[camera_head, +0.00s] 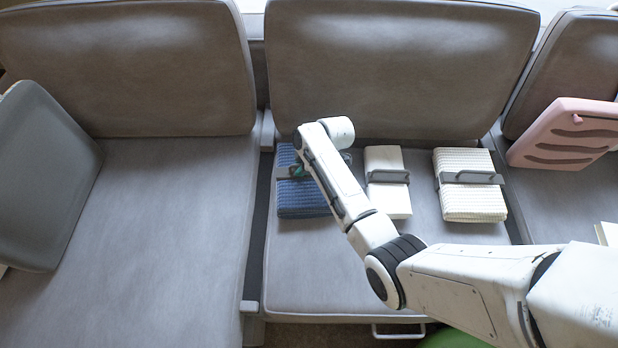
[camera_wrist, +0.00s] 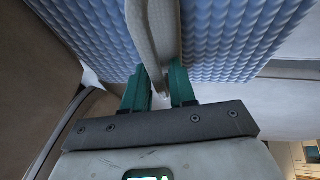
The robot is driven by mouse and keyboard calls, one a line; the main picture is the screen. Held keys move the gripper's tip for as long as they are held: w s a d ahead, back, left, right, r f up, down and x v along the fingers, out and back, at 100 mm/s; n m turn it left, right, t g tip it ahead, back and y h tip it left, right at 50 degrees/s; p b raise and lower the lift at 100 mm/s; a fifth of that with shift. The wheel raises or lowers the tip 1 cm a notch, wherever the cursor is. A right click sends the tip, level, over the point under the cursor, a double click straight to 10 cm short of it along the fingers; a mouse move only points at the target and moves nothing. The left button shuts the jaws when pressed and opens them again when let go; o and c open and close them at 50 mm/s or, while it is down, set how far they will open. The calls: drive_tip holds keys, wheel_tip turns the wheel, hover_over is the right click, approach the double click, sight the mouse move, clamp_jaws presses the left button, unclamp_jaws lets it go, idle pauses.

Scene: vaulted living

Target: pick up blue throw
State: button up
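The blue throw (camera_head: 302,195) is a folded, knitted blue bundle with a dark grey handle across it. It lies on the middle sofa seat at the left of a row of folded things, partly hidden by my arm. In the wrist view the blue throw (camera_wrist: 235,35) fills the top, its grey handle (camera_wrist: 152,30) running down between my fingers. My gripper (camera_wrist: 160,88) has its green fingers close together, one on each side of the handle, and looks shut on it. In the head view my gripper (camera_head: 298,168) is at the throw, mostly hidden by my wrist.
A narrow white folded bundle (camera_head: 388,203) and a wider cream knitted one (camera_head: 471,205), both with grey handles, lie to the right. A grey cushion (camera_head: 42,180) leans at left and a pink slotted piece (camera_head: 565,135) at right. The seat front (camera_head: 320,270) is clear; backrests rise behind.

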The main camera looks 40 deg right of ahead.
drive_tip(key=shift+c, duration=0.4)
clamp_jaws()
drive_tip(key=shift+r, duration=0.1)
idle(0.8)
